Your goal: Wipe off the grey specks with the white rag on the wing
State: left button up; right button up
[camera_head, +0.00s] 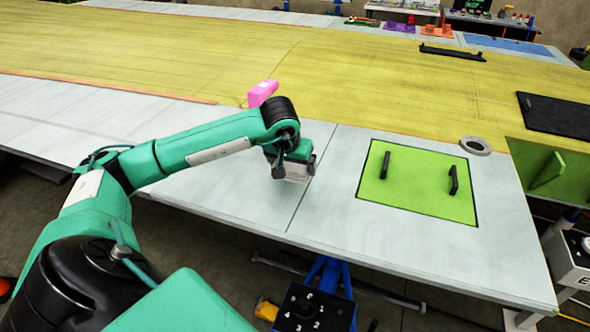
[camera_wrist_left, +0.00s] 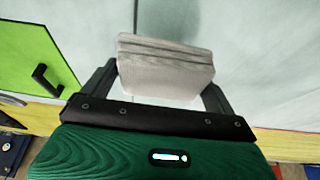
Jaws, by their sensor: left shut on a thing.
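My left gripper (camera_head: 293,168) is shut on the white rag (camera_head: 291,179), low over the pale front panel of the wing (camera_head: 335,215). In the left wrist view the folded rag (camera_wrist_left: 165,68) sits between the two black fingers of the gripper (camera_wrist_left: 160,80). I cannot tell whether the rag touches the wing surface. A faint darker patch shows on the wing beyond the rag in the wrist view; I cannot tell if it is specks or shadow. No clear grey specks show in either view. My right gripper is not in view.
A green panel (camera_head: 416,200) with two black handles lies right of the rag. A grey ring (camera_head: 475,145) sits behind it. A pink object (camera_head: 262,92) stands behind my arm, and a black tray (camera_head: 557,115) lies far right. The pale surface beside the rag is clear.

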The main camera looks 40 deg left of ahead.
pick_arm(q)
jog(key=shift+p+v, duration=0.3)
jog(key=shift+v, duration=0.75)
jog(key=shift+w+a+r+p, duration=0.1)
jog(key=shift+w+r+p, duration=0.05)
jog(key=shift+r, duration=0.25)
jog(key=shift+w+a+r+p, duration=0.1)
jog(key=shift+w+r+p, duration=0.05)
jog(key=shift+r, duration=0.3)
